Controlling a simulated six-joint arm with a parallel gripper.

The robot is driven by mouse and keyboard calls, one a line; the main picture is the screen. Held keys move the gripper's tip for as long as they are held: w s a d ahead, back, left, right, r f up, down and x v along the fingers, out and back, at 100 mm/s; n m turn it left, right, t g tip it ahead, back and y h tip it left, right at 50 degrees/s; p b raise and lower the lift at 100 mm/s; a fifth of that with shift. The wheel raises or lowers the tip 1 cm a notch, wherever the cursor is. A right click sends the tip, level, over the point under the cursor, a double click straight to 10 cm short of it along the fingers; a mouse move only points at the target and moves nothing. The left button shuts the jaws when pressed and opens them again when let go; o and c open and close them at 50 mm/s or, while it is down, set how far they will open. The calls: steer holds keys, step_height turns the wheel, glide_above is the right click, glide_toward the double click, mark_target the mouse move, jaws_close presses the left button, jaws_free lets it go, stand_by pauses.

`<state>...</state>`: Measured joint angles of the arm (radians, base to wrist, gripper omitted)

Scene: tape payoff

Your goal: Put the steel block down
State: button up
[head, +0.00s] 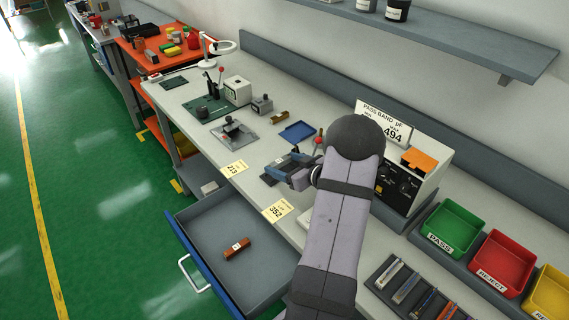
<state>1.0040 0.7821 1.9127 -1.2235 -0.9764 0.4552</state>
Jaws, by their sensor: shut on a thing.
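My gripper (281,170) is low over the middle of the bench (222,163), at the end of my arm, left of the meter. It is shut on the steel block, which is small here and mostly hidden by the jaws. A dark flat piece (268,180) shows just beneath the gripper. I cannot tell whether the block touches anything below it.
The meter (405,178) stands right of my gripper. A blue tray (297,132) and a brass-coloured block (280,117) lie behind. Green (452,228) and red (502,262) bins are at right.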

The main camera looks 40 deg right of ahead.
steer(key=shift+f, duration=0.35)
steer(key=shift+f+b, duration=0.2)
steer(key=shift+b, duration=0.15)
steer(key=o, duration=1.2)
steer(key=shift+a+f, duration=0.1)
steer(key=shift+c, duration=0.2)
steer(key=shift+s, duration=0.1)
steer(key=shift+r+p, duration=0.35)
steer(key=shift+r, duration=0.2)
steer(key=shift+s+d+r, duration=0.15)
steer(key=shift+s+d, duration=0.05)
steer(key=b+v, duration=0.1)
steer(key=v, duration=1)
steer(key=shift+s+r, duration=0.15)
steer(key=shift+r, duration=0.1)
